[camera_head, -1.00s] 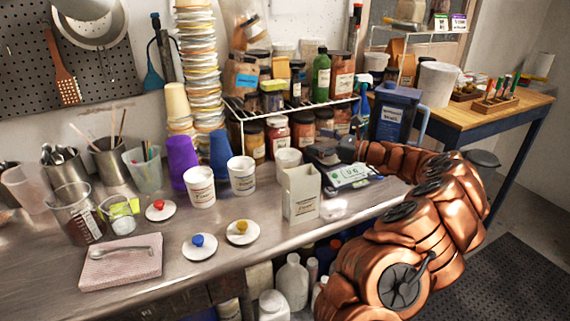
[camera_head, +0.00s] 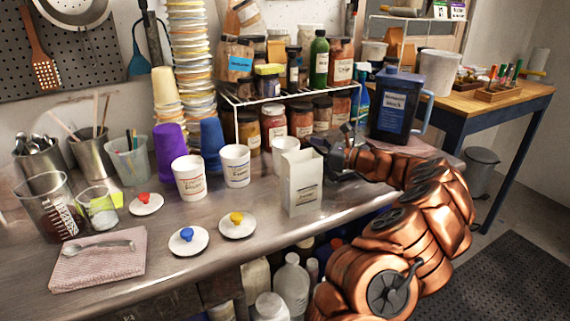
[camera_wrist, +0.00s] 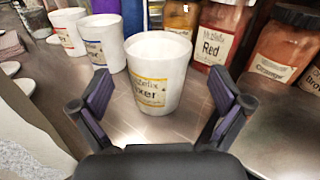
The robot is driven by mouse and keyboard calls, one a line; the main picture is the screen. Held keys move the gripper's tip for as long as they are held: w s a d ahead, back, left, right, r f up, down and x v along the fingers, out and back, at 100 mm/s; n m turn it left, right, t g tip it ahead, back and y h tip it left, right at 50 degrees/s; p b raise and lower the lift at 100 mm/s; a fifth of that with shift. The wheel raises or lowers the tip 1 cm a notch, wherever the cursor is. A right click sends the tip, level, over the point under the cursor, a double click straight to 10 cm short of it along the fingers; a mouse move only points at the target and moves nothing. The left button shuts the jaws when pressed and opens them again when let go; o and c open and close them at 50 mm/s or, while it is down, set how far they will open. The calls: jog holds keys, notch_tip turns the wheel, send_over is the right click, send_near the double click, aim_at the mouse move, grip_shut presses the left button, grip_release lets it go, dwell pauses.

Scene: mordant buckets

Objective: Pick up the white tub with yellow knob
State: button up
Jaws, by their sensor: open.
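A white tub with a yellow-edged label stands upright on the metal bench in the wrist view (camera_wrist: 157,68). In the head view the white tub (camera_head: 281,143) is mostly hidden behind a white carton. No knob shows on it; a white lid with a yellow knob (camera_head: 237,225) lies apart on the bench. My gripper (camera_wrist: 155,108) is open, with its fingers spread at the near left and right of this tub and nothing held. In the head view my gripper (camera_head: 337,155) is low over the bench, right of the carton.
The white carton (camera_head: 301,183) stands close to my gripper. A red-labelled tub (camera_head: 190,178) and a blue-labelled tub (camera_head: 235,167) stand left of it. Pigment jars (camera_wrist: 216,35) stand behind. Lids with red (camera_head: 145,203) and blue knobs (camera_head: 188,240) lie in front.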

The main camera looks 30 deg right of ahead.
aim_at(275, 143)
jog(key=p+x, duration=0.1)
jog(key=x, duration=0.6)
jog(key=shift+w+a+f, duration=0.15)
jog(key=shift+a+f, duration=0.05)
jog(key=c, duration=1.1)
